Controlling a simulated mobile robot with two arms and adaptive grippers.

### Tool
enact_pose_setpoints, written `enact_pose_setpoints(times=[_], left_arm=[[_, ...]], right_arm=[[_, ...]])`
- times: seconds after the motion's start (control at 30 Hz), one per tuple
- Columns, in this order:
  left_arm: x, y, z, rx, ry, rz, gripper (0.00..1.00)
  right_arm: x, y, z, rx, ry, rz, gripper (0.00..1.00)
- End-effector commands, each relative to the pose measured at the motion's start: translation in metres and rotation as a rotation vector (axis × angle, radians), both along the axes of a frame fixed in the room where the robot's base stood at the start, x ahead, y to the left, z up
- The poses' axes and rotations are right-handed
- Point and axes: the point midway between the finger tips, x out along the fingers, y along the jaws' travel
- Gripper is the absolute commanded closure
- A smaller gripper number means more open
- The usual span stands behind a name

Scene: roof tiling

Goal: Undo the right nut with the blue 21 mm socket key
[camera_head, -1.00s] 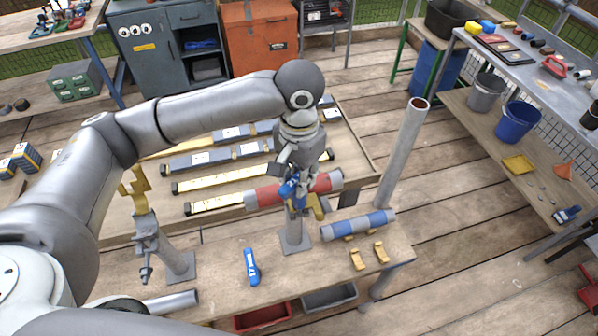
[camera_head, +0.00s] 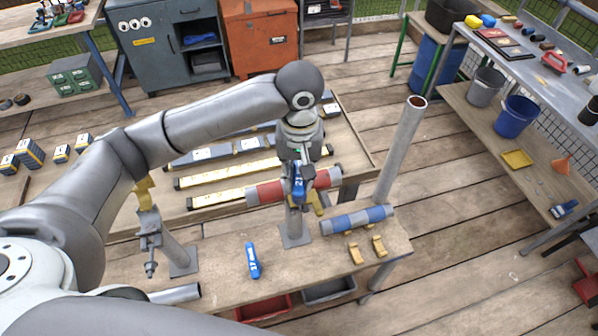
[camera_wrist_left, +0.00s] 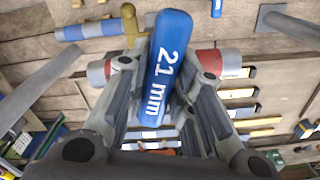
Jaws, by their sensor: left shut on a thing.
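My left gripper (camera_head: 299,178) is shut on the blue 21 mm socket key (camera_wrist_left: 166,62), whose white "21 mm" lettering faces the left wrist camera. The key also shows as a small blue piece in the head view (camera_head: 299,186). The gripper is over the right clamp stand (camera_head: 294,222), at the red and grey pipe (camera_head: 265,192) it carries. The right nut is hidden behind the gripper and key, so I cannot tell whether the key is on it. The left clamp stand (camera_head: 150,235) stands at the left of the bench. My right gripper is not in view.
A second blue key (camera_head: 253,261) lies on the bench (camera_head: 221,270). A blue and grey pipe (camera_head: 357,220) and two yellow clamp pieces (camera_head: 379,246) lie to the right. A tall grey pipe (camera_head: 402,150) leans behind the bench's right end. The bench's front middle is mostly clear.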

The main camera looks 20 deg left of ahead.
Motion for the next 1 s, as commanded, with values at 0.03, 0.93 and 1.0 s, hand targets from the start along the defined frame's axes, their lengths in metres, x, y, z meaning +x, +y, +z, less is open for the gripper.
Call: enact_pose_setpoints(times=[0.03, 0.93, 1.0], left_arm=[[0.001, 0.000, 0.001, -0.001, -0.004, 0.022, 1.00], [0.001, 0.000, 0.015, -0.001, -0.004, -0.020, 1.00], [0.001, 0.000, 0.019, -0.002, -0.005, -0.021, 1.00]], right_arm=[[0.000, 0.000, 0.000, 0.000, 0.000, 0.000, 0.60], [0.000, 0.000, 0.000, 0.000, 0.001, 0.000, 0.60], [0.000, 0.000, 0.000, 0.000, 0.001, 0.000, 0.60]])
